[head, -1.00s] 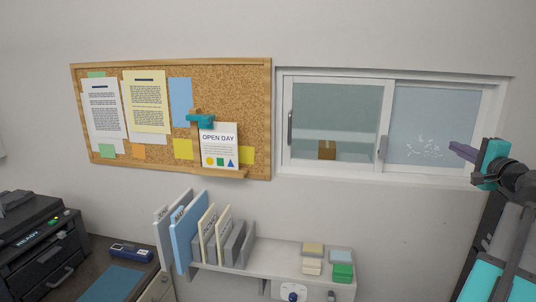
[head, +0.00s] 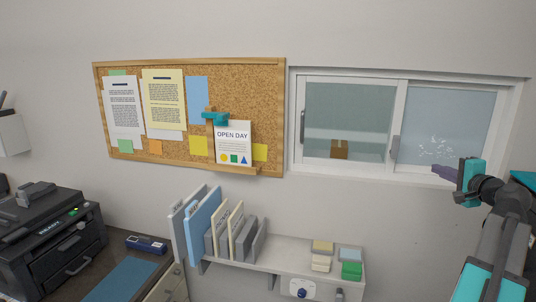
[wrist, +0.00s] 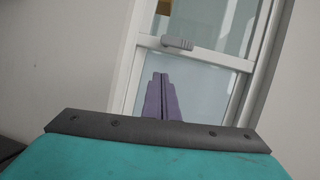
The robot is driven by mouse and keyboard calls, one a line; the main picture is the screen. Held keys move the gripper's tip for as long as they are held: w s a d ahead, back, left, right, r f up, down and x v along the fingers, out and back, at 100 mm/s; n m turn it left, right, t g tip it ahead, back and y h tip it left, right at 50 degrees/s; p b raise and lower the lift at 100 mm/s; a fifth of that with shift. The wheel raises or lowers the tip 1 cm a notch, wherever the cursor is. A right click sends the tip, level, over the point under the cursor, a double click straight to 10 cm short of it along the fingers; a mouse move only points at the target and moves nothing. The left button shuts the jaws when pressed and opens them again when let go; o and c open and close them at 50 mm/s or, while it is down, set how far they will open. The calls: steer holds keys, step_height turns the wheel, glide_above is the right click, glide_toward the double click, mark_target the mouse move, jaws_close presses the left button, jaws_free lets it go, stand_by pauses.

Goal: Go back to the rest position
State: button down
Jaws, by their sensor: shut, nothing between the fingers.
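My gripper (head: 440,170) is at the right of the head view, in front of the lower right part of the sliding window (head: 348,118). Its purple fingers point left, with the teal palm behind them. In the wrist view my gripper (wrist: 158,78) shows its two purple fingers side by side, closed together with nothing between them. The window pane and frame (wrist: 215,58) lie beyond the fingertips. The gripper appears apart from the window.
A cork board (head: 272,105) with notes and an "OPEN DAY" card (head: 233,140) hangs left of the window. Below is a shelf (head: 285,258) with upright folders and small pads. A black printer (head: 50,240) stands at the lower left. The wall between window and shelf is clear.

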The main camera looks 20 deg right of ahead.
steer(key=w+a+f+n+g+y, duration=0.2)
steer(key=w+a+f+n+y, duration=0.1)
steer(key=w+a+f, duration=0.7)
steer(key=w+a+f+n+g+y, duration=0.25)
steer(key=w+a+f, duration=0.25)
steer(key=a+f, duration=0.75)
steer(key=s+a+f+n+g+y, duration=0.1)
steer(key=a+f+n+g, duration=0.65)
steer(key=a+f, duration=1.7)
steer(key=s+a+f+n+g+h, duration=0.2)
steer(key=s+a+f+n+g, duration=0.35)
steer(key=s+a+f, duration=0.7)
steer(key=s+a+f+n+g+b, duration=0.1)
steer(key=s+f+g+b, duration=0.3)
steer(key=s+f+b, duration=0.6)
steer(key=s+f+n, duration=0.1)
steer(key=s+f, duration=1.3)
steer(key=f, duration=0.2)
steer(key=shift+s+a+f, duration=0.2)
steer(key=shift+s+f, duration=0.1)
steer(key=shift+f, duration=0.05)
